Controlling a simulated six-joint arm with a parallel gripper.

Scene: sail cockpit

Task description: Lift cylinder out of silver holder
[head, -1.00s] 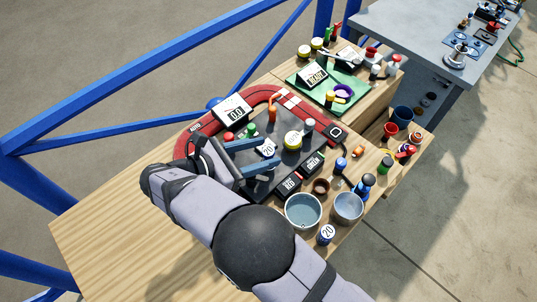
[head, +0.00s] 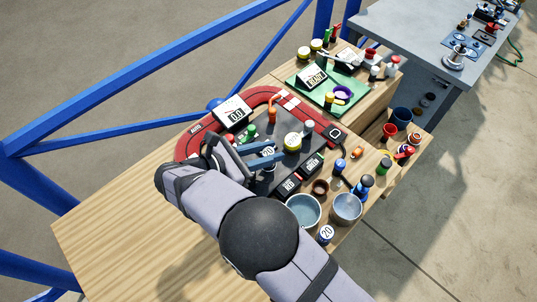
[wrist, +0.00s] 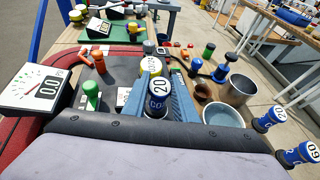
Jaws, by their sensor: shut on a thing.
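A dark blue cylinder (wrist: 157,106) with a white top marked "20" stands between the two blue fingers of my gripper (wrist: 161,103) in the wrist view. My gripper is shut on it, one finger on each side. In the head view the cylinder's white top (head: 268,152) shows between the fingers of my gripper (head: 266,155), over the dark panel. The fingers and wrist hide its lower part. I cannot make out the silver holder beneath it.
A yellow-topped round piece (head: 292,142) stands close beyond the fingers. A green piece (wrist: 91,92) and an orange piece (wrist: 99,62) stand left of them. A gauge display (wrist: 41,89) is at far left.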

